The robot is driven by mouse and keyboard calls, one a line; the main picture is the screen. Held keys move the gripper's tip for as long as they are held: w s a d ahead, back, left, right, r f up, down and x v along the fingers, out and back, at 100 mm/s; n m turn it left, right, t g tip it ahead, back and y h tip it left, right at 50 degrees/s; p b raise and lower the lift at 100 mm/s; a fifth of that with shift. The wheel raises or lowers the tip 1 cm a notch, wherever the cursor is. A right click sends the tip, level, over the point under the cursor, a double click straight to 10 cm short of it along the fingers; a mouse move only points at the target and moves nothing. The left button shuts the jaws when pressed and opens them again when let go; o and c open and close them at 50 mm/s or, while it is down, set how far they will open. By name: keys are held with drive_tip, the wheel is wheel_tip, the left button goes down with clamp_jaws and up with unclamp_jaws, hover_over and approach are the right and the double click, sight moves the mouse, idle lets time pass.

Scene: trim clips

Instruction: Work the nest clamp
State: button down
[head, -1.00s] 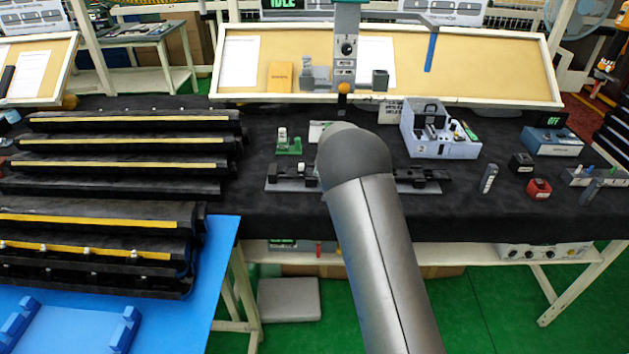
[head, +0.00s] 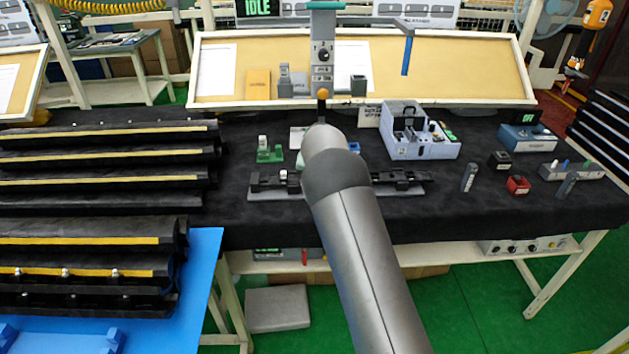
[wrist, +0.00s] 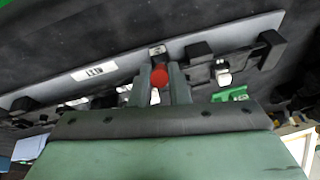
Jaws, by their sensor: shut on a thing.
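In the wrist view, my gripper (wrist: 162,82) has its two fingers closed on a round red knob (wrist: 160,75). The knob sits at the long fixture, a grey plate (wrist: 130,62) with black blocks and a small white label. Part of the fixture around the knob is hidden by my gripper. In the head view, the fixture (head: 262,183) lies on the black bench top, with its middle hidden behind my arm. My gripper and the knob are hidden there.
A green holder (head: 270,154) stands behind the fixture at left. A grey-blue box (head: 425,147) with small parts is at right. A red box (head: 517,185) and a black box (head: 499,160) stand further right. Black racks (head: 100,160) with yellow strips are at left.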

drive_tip(key=c, duration=1.4)
unclamp_jaws()
drive_tip(key=shift+f, duration=0.1)
drive_tip(key=b+v, duration=0.4)
drive_tip(key=v, duration=1.3)
drive_tip(key=shift+s+r, duration=0.1)
drive_tip(key=shift+r, duration=0.1)
drive_tip(key=shift+d, duration=0.1)
drive_tip(key=s+d+f+g, duration=0.1)
drive_tip(key=s+d+f, duration=0.1)
drive_tip(key=s, duration=1.3)
drive_tip(key=s+d+f+n+g, duration=0.1)
drive_tip(key=s+d+f, duration=0.2)
drive_tip(key=s, duration=1.1)
drive_tip(key=s+d+f+n+g, duration=0.1)
drive_tip(key=s+d+f, duration=0.2)
drive_tip(key=s, duration=1.2)
drive_tip(key=shift+s+d+h, duration=0.25)
drive_tip(key=shift+s+h, duration=0.05)
